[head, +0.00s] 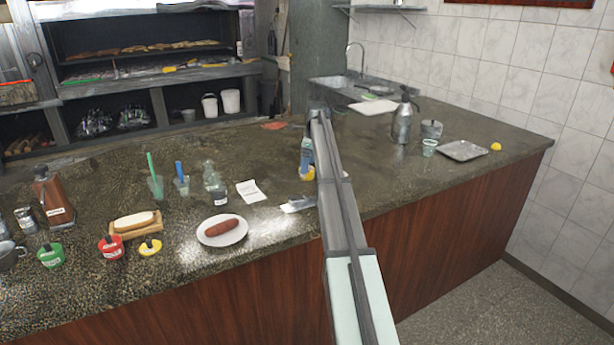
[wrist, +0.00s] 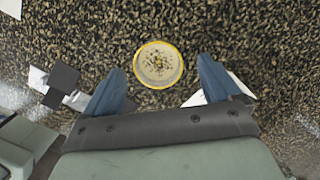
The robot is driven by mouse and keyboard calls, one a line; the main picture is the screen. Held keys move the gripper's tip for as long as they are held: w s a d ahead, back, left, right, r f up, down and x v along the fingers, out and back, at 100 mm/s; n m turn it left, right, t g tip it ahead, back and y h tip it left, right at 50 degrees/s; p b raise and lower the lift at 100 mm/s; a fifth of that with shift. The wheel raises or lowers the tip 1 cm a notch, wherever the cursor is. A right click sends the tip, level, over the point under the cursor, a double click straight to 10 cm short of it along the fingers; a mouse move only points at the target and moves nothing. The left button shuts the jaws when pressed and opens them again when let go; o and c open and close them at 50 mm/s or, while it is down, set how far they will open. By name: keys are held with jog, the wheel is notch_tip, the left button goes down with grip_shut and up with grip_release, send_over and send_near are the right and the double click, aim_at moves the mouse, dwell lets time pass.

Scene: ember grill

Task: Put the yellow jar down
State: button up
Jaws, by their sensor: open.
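The yellow jar (wrist: 158,64) shows in the wrist view as a round yellow rim with a pale, dark-speckled inside, seen from above. It is just beyond and between the tips of my gripper (wrist: 160,70), whose two blue fingers are spread with a gap on both sides. In the head view a yellow patch of the jar (head: 308,174) shows low on the counter beside my arm, below my blue gripper fingers (head: 306,155). My arm hides the rest of it. The jar appears to stand upright on the dark speckled counter (head: 275,225).
A white plate with a sausage (head: 222,230), a white paper (head: 250,191) and a clear bottle (head: 214,183) are to the left. A small yellow piece with a dark top (head: 150,247) lies near red (head: 110,248) and green jars (head: 50,256).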

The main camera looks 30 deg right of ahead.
jog(key=f, duration=0.3)
jog(key=shift+w+a+f, duration=0.1)
jog(key=shift+a+f, duration=0.1)
jog(key=shift+a, duration=0.05)
jog(key=c, duration=1.3)
jog(key=shift+c, duration=0.2)
jog(key=shift+r, duration=0.25)
jog(key=shift+r, duration=4.7)
jog(key=shift+r, duration=0.1)
